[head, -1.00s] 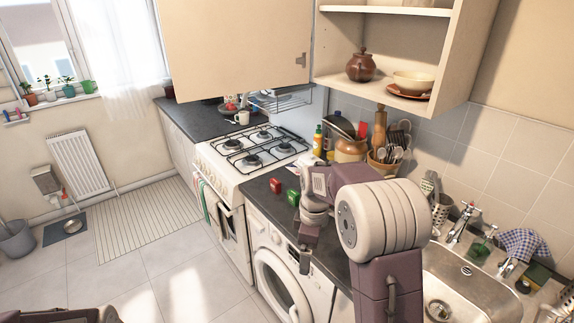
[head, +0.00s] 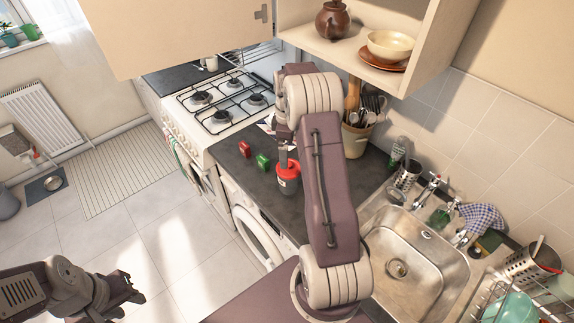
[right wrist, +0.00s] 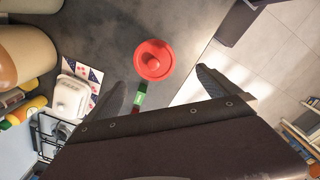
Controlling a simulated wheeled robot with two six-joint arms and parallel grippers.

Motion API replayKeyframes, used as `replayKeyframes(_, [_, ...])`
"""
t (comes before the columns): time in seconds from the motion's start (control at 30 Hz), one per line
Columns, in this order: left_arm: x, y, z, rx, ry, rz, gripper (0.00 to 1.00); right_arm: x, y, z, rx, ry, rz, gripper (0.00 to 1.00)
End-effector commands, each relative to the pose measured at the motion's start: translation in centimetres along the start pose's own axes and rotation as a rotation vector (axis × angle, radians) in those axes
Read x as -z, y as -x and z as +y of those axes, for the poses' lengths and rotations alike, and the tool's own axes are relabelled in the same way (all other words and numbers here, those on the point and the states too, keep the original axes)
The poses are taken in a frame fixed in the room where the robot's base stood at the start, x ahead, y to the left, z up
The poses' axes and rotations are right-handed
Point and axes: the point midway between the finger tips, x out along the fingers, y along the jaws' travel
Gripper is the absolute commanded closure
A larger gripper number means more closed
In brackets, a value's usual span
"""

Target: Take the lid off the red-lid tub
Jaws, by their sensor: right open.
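The red-lid tub (head: 288,184) stands on the dark counter above the washer. Its round red lid (right wrist: 153,60) with a raised knob is on it, seen from above in the right wrist view. My right gripper (right wrist: 163,80) is open above the tub, its fingers spread to either side with the lid just beyond the tips; nothing is between them. In the head view my right arm hides part of the tub's surroundings. My left gripper (head: 132,290) is at the lower left over the floor, empty, with its fingers apart.
A white dish (right wrist: 68,97), jars and bottles stand nearby. The gas stove (head: 220,100) is left, the sink (head: 405,262) right. An open cupboard (head: 350,60) overhangs the back.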

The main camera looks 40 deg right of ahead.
Motion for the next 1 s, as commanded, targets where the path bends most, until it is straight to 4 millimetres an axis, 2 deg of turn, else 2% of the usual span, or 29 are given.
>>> replayKeyframes(0.1, [0.1,1.1,0.0,0.000,0.000,0.001,0.64,-0.1,-1.8,-0.1,0.006,0.000,-0.002,0.00])
replayKeyframes(0.2, [0.2,1.4,0.1,0.000,0.000,0.001,0.64,-0.1,-2.9,-0.1,0.004,0.000,-0.001,0.00])
replayKeyframes(0.37, [0.2,1.8,0.1,0.000,0.000,0.001,0.64,-0.1,-3.5,-0.1,0.003,0.000,-0.001,0.00])
replayKeyframes(0.5, [0.4,3.9,0.1,0.000,0.000,0.001,0.64,-0.4,-5.8,-0.3,0.008,0.000,-0.003,0.00])
replayKeyframes(0.63, [0.5,4.2,0.1,0.000,0.000,0.001,0.64,-0.3,-7.9,-0.2,0.003,0.000,-0.001,0.00])
replayKeyframes(0.87, [0.5,4.0,0.1,0.000,0.000,0.001,0.64,-0.3,-8.5,-0.1,0.000,0.000,0.000,0.00])
replayKeyframes(0.9, [0.5,4.0,0.1,0.000,0.000,0.001,0.64,-0.3,-8.4,-0.1,0.000,0.000,0.000,0.06])
replayKeyframes(1.0, [0.5,4.0,0.1,0.000,0.000,0.001,0.64,-0.3,-8.4,-0.1,0.000,0.000,0.000,0.33])
